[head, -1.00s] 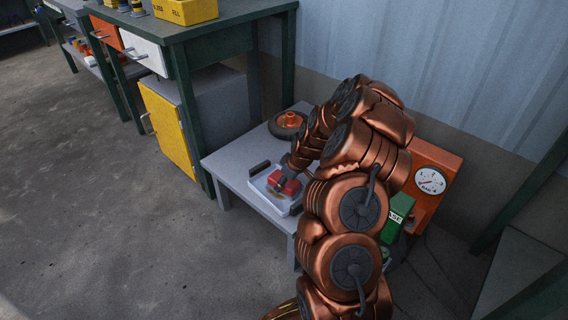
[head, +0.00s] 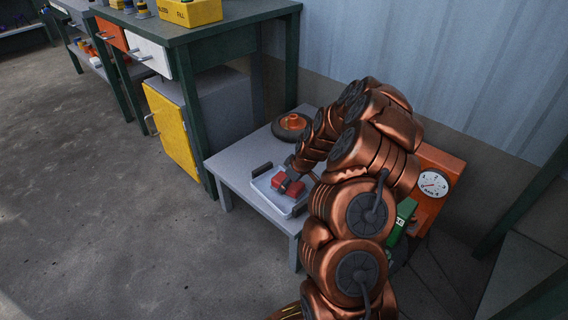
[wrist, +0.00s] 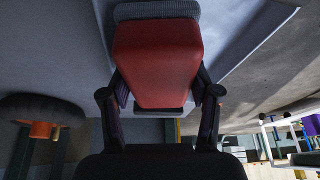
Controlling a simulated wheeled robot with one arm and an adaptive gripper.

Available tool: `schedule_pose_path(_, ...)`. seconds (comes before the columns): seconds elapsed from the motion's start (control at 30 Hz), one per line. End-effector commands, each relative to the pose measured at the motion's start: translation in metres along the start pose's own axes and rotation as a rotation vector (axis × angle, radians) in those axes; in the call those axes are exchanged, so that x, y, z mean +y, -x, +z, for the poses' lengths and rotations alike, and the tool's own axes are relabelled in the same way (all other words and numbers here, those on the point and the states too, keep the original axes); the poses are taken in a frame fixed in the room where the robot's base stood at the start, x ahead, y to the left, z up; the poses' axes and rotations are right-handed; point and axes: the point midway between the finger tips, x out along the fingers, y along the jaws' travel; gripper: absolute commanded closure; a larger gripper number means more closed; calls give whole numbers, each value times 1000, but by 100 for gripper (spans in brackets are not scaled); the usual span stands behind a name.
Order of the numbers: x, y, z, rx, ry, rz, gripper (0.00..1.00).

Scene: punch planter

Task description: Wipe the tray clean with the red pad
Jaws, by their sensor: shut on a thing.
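The white tray (head: 268,197) lies on the low grey table and has dark handles at its ends. The red pad (head: 284,184) is at the tray, below my gripper (head: 293,176). In the wrist view the red pad (wrist: 156,60) fills the space between the two dark fingers of my gripper (wrist: 158,92), which are shut on its sides. A grey strip shows along the pad's far edge. I cannot tell whether the pad touches the tray floor. My arm and the pad hide part of the tray, and I cannot make out any dirt on it.
The low grey table (head: 235,170) also bears a dark wheel with an orange hub (head: 292,124) behind the tray. An orange box with a dial (head: 437,185) and a green can (head: 402,219) stand to the right. A green workbench (head: 235,30) stands behind left. The floor at left is clear.

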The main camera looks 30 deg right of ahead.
Motion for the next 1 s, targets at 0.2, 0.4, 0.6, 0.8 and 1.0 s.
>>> schedule_pose_path(0.2,0,28,-14,5,5,4,71)
schedule_pose_path(0.4,-2,44,-22,3,7,1,71)
schedule_pose_path(0.6,-3,60,-30,4,8,2,71)
schedule_pose_path(0.8,-3,68,-33,5,9,2,71)
schedule_pose_path(1.0,-3,67,-33,4,9,1,71)
